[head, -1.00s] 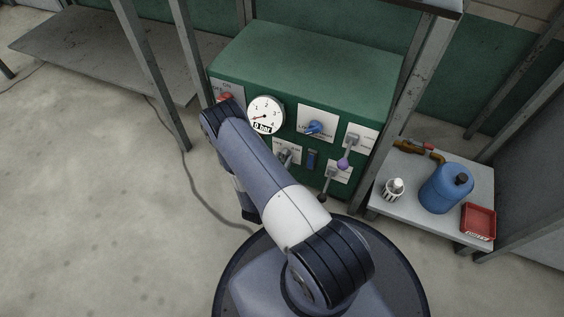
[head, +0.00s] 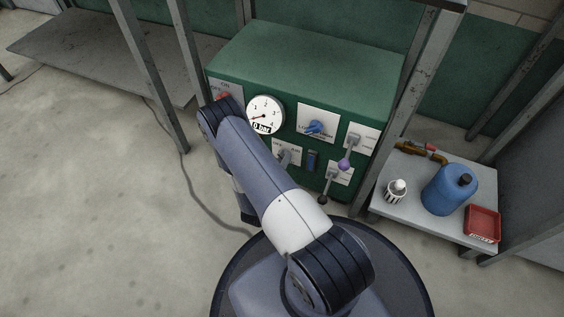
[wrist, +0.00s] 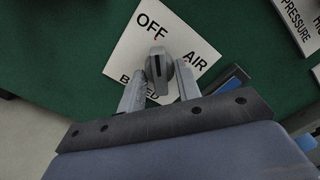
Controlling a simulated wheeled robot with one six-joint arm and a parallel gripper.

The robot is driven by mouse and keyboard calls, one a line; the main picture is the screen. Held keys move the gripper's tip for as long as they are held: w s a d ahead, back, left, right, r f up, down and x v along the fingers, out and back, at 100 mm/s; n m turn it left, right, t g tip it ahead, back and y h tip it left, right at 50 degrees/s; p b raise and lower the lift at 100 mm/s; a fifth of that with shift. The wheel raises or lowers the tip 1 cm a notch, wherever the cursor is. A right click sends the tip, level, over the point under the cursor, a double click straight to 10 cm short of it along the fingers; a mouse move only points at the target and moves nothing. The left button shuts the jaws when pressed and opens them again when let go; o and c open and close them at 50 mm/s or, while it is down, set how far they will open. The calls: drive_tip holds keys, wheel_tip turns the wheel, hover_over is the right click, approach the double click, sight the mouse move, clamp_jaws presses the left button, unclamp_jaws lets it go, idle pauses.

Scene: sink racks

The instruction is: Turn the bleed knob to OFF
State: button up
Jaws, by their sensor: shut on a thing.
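The bleed knob (wrist: 158,68) is a grey lever knob with a dark slot, on a white label plate (wrist: 128,52). The plate reads OFF at the top, AIR at the right and BLEED, partly covered, at the lower left. The knob's narrow end points up, toward OFF. My gripper (wrist: 160,76) is shut on the knob, one finger on each side. In the head view the knob (head: 285,157) shows beside my arm on the front of a green cabinet (head: 312,62). My gripper is hidden there behind my arm.
A gauge (head: 264,115) reads 0 bar. A blue knob (head: 314,127), a purple-ended lever (head: 345,163) and a dark-ended lever (head: 324,197) share the panel. A side table (head: 400,212) holds a blue jug (head: 449,190) and a red tray (head: 483,224). Metal posts flank the cabinet.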

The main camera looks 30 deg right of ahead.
drive_tip(key=shift+n, duration=0.4)
drive_tip(key=o, duration=1)
